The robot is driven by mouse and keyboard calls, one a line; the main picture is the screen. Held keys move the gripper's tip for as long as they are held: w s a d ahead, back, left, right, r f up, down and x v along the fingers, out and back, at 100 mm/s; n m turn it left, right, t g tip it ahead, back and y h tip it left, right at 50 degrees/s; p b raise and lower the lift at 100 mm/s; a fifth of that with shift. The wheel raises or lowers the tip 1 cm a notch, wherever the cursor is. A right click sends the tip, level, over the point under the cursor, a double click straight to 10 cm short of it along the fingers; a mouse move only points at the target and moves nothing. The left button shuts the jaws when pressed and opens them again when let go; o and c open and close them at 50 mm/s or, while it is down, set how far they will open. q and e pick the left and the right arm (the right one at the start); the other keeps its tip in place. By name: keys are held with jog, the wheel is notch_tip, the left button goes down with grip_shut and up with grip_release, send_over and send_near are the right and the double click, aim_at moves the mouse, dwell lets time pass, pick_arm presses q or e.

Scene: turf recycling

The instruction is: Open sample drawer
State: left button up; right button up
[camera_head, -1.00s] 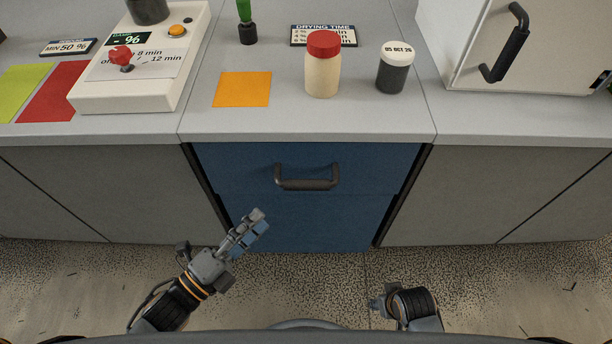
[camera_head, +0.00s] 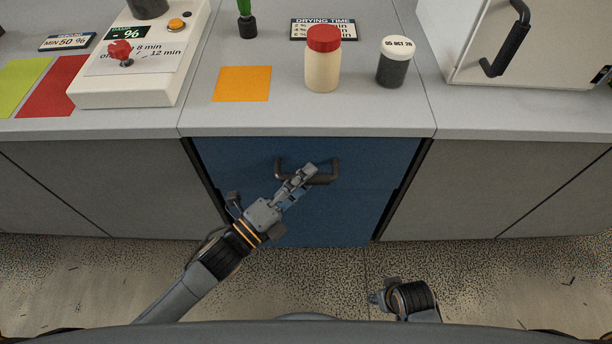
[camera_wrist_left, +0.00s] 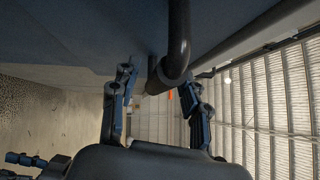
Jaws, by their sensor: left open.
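The blue sample drawer (camera_head: 365,205) is shut in the counter front. Its dark bar handle (camera_head: 335,168) is partly hidden behind the fingers of my left gripper (camera_head: 306,174). In the left wrist view, the handle (camera_wrist_left: 179,42) comes down between the two spread fingers of that gripper (camera_wrist_left: 158,88), with its bend near the fingertips. The left gripper is open and not closed on the bar; whether a finger touches it I cannot tell. My right gripper (camera_head: 375,299) is low in the head view, away from the drawer; its jaws are too small to judge.
Above the drawer the counter (camera_head: 295,120) holds a red-capped jar (camera_head: 322,70), a dark white-lidded jar (camera_head: 394,65) and an orange square (camera_head: 242,84). A white device (camera_head: 130,92) stands left, a white cabinet (camera_head: 560,50) right. The floor before the drawer is clear.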

pick_arm(q)
jog(key=shift+w+d, duration=0.25)
grip_shut()
pick_arm(e)
jog(key=shift+s, duration=0.1)
